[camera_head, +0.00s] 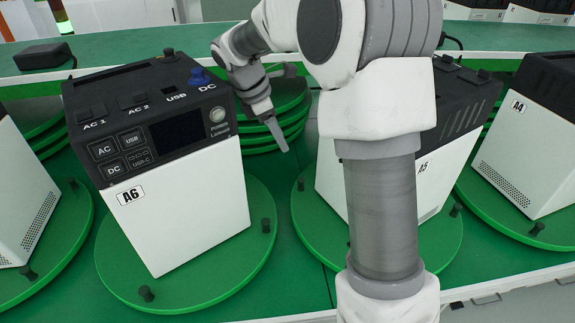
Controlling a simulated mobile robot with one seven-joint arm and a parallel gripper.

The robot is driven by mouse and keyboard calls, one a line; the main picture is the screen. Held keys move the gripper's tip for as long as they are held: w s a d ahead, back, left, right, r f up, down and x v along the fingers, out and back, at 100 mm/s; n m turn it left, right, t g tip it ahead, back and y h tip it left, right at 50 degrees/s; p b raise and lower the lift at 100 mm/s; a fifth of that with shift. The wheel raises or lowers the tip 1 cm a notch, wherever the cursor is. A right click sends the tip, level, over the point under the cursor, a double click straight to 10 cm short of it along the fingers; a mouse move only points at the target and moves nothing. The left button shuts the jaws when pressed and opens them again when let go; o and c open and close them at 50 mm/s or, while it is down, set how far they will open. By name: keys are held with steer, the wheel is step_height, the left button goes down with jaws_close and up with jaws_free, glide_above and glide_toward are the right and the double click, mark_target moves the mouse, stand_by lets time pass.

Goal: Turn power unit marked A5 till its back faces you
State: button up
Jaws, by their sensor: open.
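The power unit marked A5 (445,172) has a white lower body and dark top. It stands on a green turntable (440,246), right of centre. My arm hides much of its middle and left. A white face with the A5 label, a small grille low down and slanted dark vents above shows right of the arm. I see no control panel on it; which way its back faces I cannot tell. Dark pegs (456,210) stand on the turntable rim. My gripper (275,128) is open, pointing down between A6 and A5, apart from both units.
Unit A6 (185,205) stands on the turntable to the left, its panel towards me. Unit A4 (530,150) stands on the right turntable. Stacked green discs (285,108) lie behind my gripper. A black box (44,56) lies on the back ledge.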

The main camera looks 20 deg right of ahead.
step_height(320, 180, down, 2)
steer(key=w+n, duration=0.1)
steer(key=w, duration=0.1)
steer(key=b, duration=0.4)
glide_toward(301, 180)
steer(key=x, duration=1)
steer(key=shift+w+d+f, duration=0.1)
steer(key=shift+f, duration=0.1)
jaws_close()
stand_by(0.6)
